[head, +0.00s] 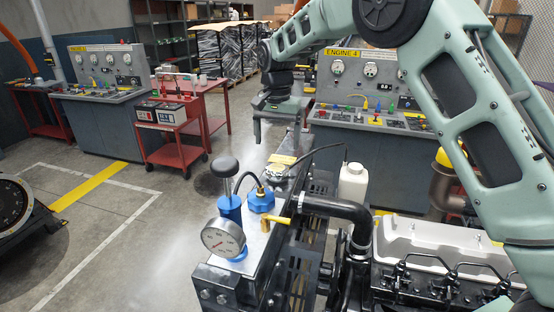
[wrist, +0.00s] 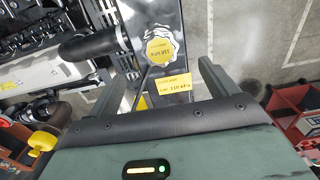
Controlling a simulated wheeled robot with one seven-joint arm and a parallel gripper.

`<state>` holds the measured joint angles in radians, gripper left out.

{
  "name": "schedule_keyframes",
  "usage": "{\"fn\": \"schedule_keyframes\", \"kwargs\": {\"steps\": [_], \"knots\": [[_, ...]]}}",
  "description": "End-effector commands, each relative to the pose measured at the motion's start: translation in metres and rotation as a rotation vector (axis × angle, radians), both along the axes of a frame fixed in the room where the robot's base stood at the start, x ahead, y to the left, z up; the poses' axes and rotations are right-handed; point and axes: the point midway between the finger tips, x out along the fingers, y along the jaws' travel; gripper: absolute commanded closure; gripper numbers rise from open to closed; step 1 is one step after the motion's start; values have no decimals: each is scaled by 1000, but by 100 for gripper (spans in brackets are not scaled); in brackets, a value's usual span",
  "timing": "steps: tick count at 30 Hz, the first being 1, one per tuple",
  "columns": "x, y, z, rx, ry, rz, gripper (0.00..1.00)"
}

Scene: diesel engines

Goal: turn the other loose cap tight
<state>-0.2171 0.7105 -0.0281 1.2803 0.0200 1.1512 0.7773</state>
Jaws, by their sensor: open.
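A silver scalloped cap with a yellow sticker (wrist: 160,50) sits on the dark top tank of the engine's radiator in the wrist view. In the head view the silver cap (head: 277,171) shows small, beyond a blue cap (head: 261,200) that has a black hose on it. My gripper (head: 280,134) is open and empty, fingers pointing down, above the far end of the tank. In the wrist view the cap lies ahead of the space between my open fingers (wrist: 160,78), not between them. Whether the cap is loose cannot be told.
A round gauge (head: 223,238) and a black-knobbed pump (head: 228,182) stand on the near tank end. A yellow handle (head: 277,220), white bottle (head: 353,182) and black hose (head: 335,207) are close by. A yellow label (wrist: 174,90) lies beside the cap. Floor to the left is open.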

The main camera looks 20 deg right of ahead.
Motion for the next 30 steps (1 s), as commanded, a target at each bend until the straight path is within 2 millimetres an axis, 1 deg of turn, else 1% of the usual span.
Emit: {"fn": "schedule_keyframes", "kwargs": {"steps": [1, 8, 9, 22, 24, 30], "knots": [[0, 0, -6, -1, 3, 0, 15], [0, 0, -28, 0, 1, 0, 15], [0, 0, -35, 0, 0, 0, 15], [0, 0, -76, 0, 0, 1, 15], [0, 0, -72, 0, -1, 1, 15], [0, 0, -74, 0, 0, 1, 15]]}}
